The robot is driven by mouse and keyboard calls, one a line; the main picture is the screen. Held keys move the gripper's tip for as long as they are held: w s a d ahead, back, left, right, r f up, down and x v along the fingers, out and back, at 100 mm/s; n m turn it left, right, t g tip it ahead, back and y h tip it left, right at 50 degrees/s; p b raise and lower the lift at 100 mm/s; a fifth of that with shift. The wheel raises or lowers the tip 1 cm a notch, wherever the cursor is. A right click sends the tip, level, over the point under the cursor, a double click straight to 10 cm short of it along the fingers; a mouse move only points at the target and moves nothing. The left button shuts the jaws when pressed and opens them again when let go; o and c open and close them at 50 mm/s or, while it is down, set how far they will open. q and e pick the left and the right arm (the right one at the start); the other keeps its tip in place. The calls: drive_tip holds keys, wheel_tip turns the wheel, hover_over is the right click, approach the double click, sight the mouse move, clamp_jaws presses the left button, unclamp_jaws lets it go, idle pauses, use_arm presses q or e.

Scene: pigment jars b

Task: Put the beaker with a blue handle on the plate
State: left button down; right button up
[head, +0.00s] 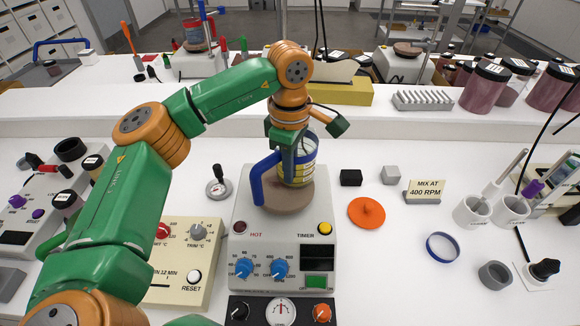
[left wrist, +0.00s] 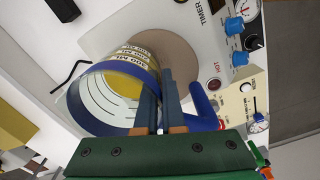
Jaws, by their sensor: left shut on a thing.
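The beaker with a blue handle (head: 298,172) is clear with a blue rim, labels and yellow contents. It is over the round brown plate (head: 288,198) of the grey stirrer, its base within the plate's outline. I cannot tell whether it touches the plate. My left gripper (head: 288,155) is shut on the beaker's wall at the rim, beside the handle. In the left wrist view the fingers (left wrist: 162,115) stand at the rim of the beaker (left wrist: 108,98), with the handle (left wrist: 207,108) to their right. The right gripper is not in view.
The stirrer (head: 290,245) has blue knobs in front. Right of it lie an orange lid (head: 366,213), black block (head: 351,178), grey cube (head: 391,175), sign (head: 425,191) and blue ring (head: 443,248). A cream control box (head: 185,262) stands left. A raised shelf with jars runs behind.

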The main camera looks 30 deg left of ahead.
use_arm(q)
drive_tip(key=c, duration=1)
unclamp_jaws()
drive_tip(key=shift+r, duration=0.3)
wheel_tip(320, 180, up, 5)
drive_tip(key=shift+r, duration=0.2)
wheel_tip(320, 180, up, 6)
drive_tip(key=shift+s+r+p, duration=0.1)
drive_tip(key=shift+r+p, duration=0.05)
drive_tip(key=shift+p, duration=1)
